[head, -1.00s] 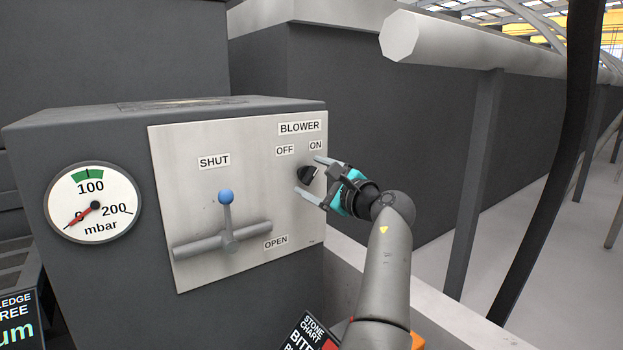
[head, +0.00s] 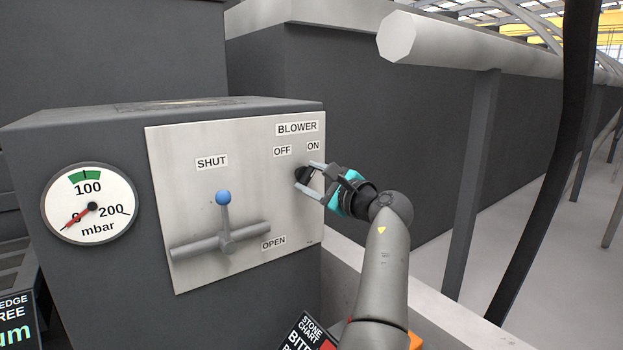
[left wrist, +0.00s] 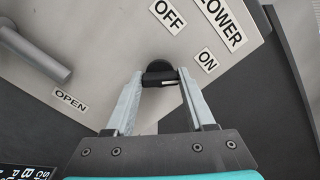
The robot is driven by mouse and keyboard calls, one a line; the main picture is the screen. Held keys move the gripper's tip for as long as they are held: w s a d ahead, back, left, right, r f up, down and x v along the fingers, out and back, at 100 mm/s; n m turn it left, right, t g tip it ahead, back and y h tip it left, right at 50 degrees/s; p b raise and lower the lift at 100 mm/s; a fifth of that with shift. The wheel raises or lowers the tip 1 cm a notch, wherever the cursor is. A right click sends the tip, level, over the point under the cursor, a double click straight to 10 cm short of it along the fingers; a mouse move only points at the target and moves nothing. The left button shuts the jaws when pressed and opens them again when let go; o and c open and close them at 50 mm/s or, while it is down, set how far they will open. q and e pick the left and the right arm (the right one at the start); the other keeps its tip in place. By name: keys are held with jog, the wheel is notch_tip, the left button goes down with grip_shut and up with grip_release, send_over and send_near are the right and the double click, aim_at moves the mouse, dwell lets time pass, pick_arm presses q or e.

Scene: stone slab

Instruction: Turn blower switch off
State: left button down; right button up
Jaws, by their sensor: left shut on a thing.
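The black blower switch (head: 303,175) is on the metal panel, below the OFF and ON labels under the BLOWER sign (head: 297,128). In the left wrist view the switch (left wrist: 160,72) sits between the fingertips, with a small white mark on its knob. My left gripper (head: 307,178) has its two fingers shut on the switch, one on each side. The same gripper (left wrist: 160,78) shows in the left wrist view. The fingers hide part of the switch in the head view, so its exact setting is hard to tell. My right gripper is not in view.
A blue-knobbed lever (head: 226,215) stands between the SHUT and OPEN labels, left of the switch. A round gauge (head: 88,204) has its red needle near 0 mbar. A STONE CHART sign (head: 308,335) is below the panel. A pale pipe (head: 440,45) runs at upper right.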

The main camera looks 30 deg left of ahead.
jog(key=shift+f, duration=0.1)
pick_arm(q)
jog(key=shift+n+p, duration=0.5)
jog(key=shift+n, duration=0.2)
jog(key=shift+n+p, duration=0.35)
jog(key=shift+n, duration=2.15)
jog(key=n, duration=0.2)
jog(key=shift+f+n, duration=0.1)
jog(key=shift+n, duration=0.3)
jog(key=n+b, duration=0.1)
jog(key=n, duration=0.1)
jog(key=shift+n, duration=2.4)
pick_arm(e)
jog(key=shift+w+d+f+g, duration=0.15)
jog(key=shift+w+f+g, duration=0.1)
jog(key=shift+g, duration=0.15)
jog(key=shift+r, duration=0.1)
